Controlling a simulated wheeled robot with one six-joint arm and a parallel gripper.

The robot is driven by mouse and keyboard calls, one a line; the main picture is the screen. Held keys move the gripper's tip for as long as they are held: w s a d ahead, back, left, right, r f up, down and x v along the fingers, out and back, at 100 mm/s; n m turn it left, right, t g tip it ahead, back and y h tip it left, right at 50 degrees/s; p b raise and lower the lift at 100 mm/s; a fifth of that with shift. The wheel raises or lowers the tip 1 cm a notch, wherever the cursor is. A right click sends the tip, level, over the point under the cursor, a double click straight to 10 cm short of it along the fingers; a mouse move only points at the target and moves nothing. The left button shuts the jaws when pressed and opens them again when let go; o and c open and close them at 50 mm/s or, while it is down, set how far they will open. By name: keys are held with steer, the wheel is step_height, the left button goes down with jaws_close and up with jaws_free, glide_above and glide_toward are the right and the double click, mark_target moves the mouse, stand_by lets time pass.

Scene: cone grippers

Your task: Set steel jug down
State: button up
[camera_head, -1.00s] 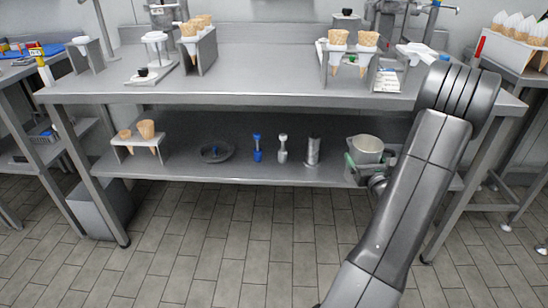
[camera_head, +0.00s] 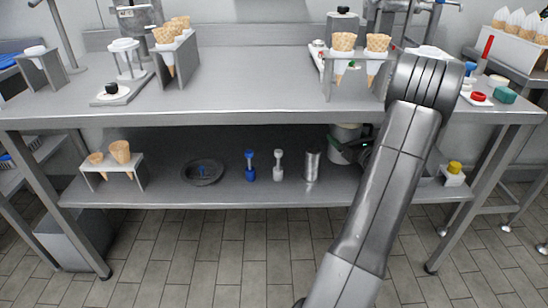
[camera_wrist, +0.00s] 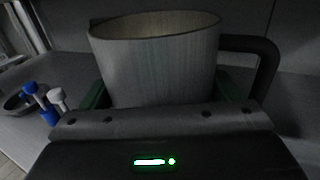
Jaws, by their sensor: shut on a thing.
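The steel jug (camera_wrist: 155,65) is a grey, open-topped vessel with a dark handle (camera_wrist: 265,60) on its right, upright in the wrist view. My gripper (camera_wrist: 165,98) is shut on it, with green fingers on both sides of its body. In the head view the jug (camera_head: 347,132) is under the table top, over the right part of the lower shelf (camera_head: 240,190). My arm and gripper partly hide it there. I cannot tell whether its base touches the shelf.
A metal cylinder (camera_head: 312,165), a white tool (camera_head: 278,166), a blue tool (camera_head: 249,166) and a dark round dish (camera_head: 203,172) stand left of the jug. A yellow-topped block (camera_head: 453,174) is to the right. The table top (camera_head: 240,95) is close above.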

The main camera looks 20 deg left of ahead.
steer(key=shift+f+b, duration=1.75)
steer(key=shift+f, duration=3.1)
steer(key=shift+f, duration=0.1)
steer(key=shift+f, duration=0.15)
steer(key=o, duration=1.6)
steer(key=shift+r, duration=0.3)
steer(key=p+v, duration=0.2)
steer(key=v, duration=1)
steer(key=shift+f, duration=0.1)
